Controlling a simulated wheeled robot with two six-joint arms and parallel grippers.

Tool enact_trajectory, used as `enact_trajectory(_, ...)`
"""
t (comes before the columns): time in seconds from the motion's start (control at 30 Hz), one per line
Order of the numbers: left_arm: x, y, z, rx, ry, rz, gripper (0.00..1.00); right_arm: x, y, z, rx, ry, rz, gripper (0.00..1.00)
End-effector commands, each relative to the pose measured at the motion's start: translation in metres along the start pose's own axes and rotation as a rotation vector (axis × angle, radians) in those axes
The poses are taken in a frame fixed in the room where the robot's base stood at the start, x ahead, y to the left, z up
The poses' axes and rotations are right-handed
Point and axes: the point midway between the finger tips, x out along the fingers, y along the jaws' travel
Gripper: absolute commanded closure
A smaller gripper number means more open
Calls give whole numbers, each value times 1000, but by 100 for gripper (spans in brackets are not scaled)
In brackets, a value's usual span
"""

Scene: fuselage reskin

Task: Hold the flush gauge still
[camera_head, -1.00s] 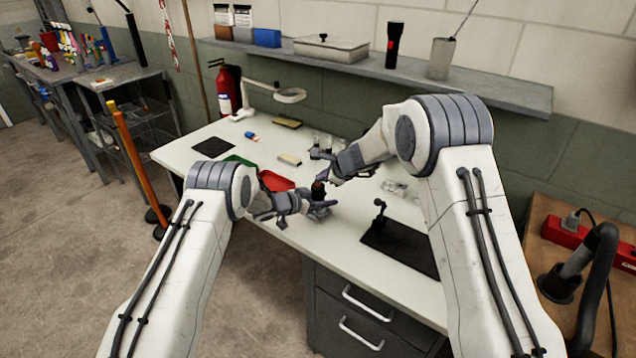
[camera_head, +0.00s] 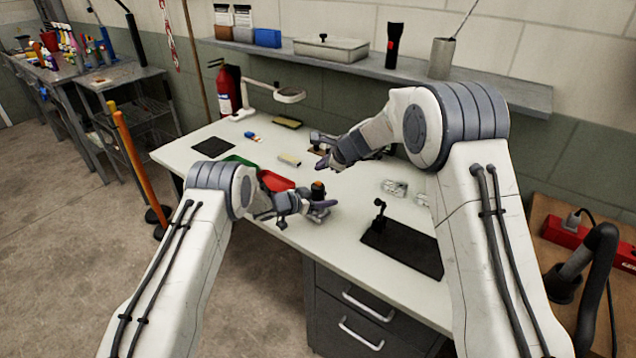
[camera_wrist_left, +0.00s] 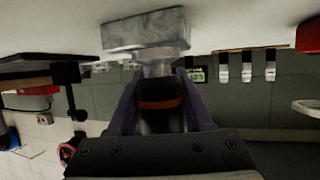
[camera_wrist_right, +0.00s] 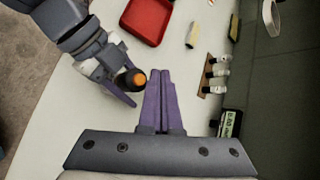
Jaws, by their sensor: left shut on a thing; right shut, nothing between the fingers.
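The flush gauge, as I take it, is a dark upright cylinder (camera_head: 318,190) with an orange band. In the left wrist view its body (camera_wrist_left: 160,112) is between the fingers, with a grey metal block (camera_wrist_left: 146,30) as its foot. My left gripper (camera_head: 322,207) is shut around the cylinder, over the front of the white table. I cannot tell whether the block touches the table. In the right wrist view the orange-marked top (camera_wrist_right: 138,78) shows between the left fingers. My right gripper (camera_head: 328,163) is shut and empty, behind and apart from the gauge; its fingers show in its wrist view (camera_wrist_right: 160,92).
A red tray (camera_head: 275,181) lies left of the gauge. A black mat (camera_head: 405,248) with a small stand (camera_head: 379,212) is at right. A small digital display (camera_wrist_right: 231,123) and a row of small bottles (camera_wrist_right: 214,72) are near the back. A magnifier lamp (camera_head: 288,96) stands behind.

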Motion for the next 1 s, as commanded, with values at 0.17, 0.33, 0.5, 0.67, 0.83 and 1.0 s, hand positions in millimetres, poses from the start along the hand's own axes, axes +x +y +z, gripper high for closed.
enact_trajectory(0.17, 0, 0, 0, 0, 1, 0, 100, -12, -9, 9, -1, -1, -2, 100)
enact_trajectory(0.33, 0, 0, 0, 0, 1, 0, 100, -18, -13, 13, 0, 0, 0, 100)
enact_trajectory(0.5, 0, 0, 0, 0, 1, 0, 100, -18, -13, 13, 1, 0, 0, 100)
enact_trajectory(0.67, 0, 0, 0, 0, 1, 0, 100, -18, -13, 13, 1, 1, 0, 100)
enact_trajectory(0.83, 0, 0, 0, 0, 1, 0, 100, -18, -13, 13, 0, 1, 0, 100)
enact_trajectory(1.0, 0, 0, 0, 0, 1, 0, 38, -18, -13, 13, 0, 1, 0, 100)
